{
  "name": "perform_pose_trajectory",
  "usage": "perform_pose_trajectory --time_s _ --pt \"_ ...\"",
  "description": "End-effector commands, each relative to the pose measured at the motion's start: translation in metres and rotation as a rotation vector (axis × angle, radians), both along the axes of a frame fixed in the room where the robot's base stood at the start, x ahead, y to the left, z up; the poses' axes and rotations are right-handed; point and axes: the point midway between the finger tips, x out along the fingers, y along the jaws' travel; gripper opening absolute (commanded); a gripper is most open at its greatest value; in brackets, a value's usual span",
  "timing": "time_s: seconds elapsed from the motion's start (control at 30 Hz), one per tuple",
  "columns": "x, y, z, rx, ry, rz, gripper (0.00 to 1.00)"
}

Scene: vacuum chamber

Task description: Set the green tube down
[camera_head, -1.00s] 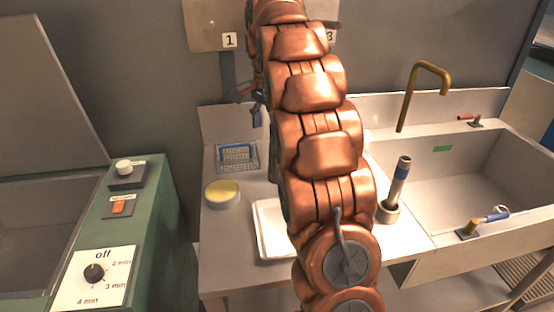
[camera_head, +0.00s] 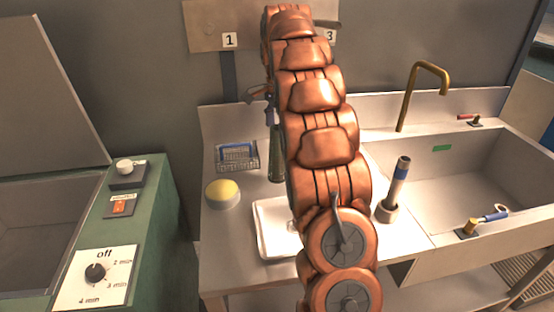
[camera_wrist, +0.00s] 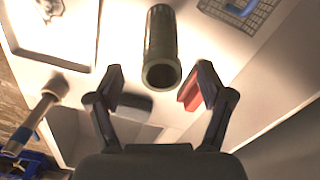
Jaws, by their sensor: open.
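The green tube (camera_head: 276,154) shows in the head view as a dark upright strip beside my arm, partly hidden by it, between the wire basket and the white tray. In the wrist view the tube (camera_wrist: 161,42) lies ahead, its open round end facing the camera. My gripper (camera_wrist: 160,80) is open, with one finger on each side of the line to that end. Neither finger visibly touches the tube. The tube's lower end seems to be at the worktop, but contact is hard to tell.
The worktop (camera_head: 225,262) holds a wire basket (camera_head: 238,157) with a blue part, a yellow-topped round dish (camera_head: 222,194), a white tray (camera_head: 262,232) and a blue-banded cylinder in a holder (camera_head: 398,180). A sink (camera_head: 465,185) with a brass tap (camera_head: 430,68) is at right. A red piece (camera_wrist: 190,92) shows by the right finger.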

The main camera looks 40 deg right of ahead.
Motion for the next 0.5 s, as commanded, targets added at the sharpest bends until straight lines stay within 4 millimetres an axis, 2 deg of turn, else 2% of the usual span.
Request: perform_pose_trajectory --time_s 0.27,0.5 --pt "0.000 0.002 -0.011 0.001 0.002 0.001 0.79" --pt "0.002 0.004 -0.034 0.000 0.002 0.002 0.79"
